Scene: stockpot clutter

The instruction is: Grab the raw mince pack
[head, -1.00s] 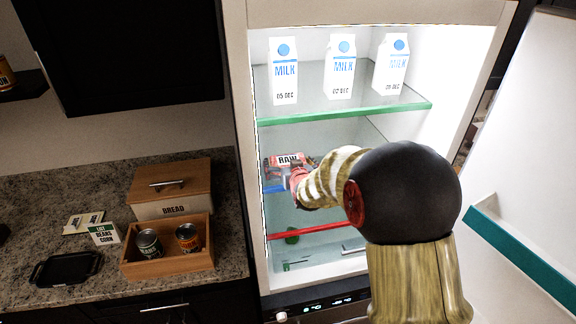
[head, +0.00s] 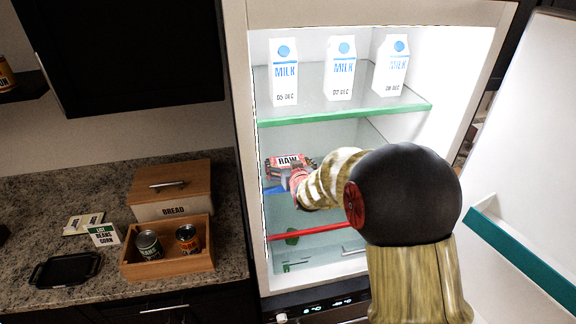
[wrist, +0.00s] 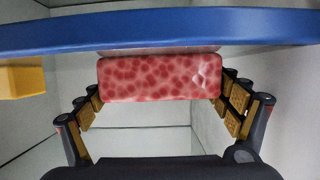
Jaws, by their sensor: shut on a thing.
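The raw mince pack (head: 288,161) is in the fridge, on or just above the middle shelf with the blue front edge (head: 275,189). Its white RAW label faces up in the head view. In the wrist view the pack (wrist: 160,78) shows its red, mottled face between my fingers. My gripper (wrist: 160,92) is shut on it, with one finger at each end. My arm hides part of the shelf in the head view. I cannot tell whether the pack still touches the shelf.
Milk cartons (head: 341,68) stand on the green-edged shelf (head: 345,114) above. A red-edged shelf (head: 320,231) lies below. A yellow block (wrist: 21,79) is left of the pack in the wrist view. The open fridge door (head: 525,150) is at right.

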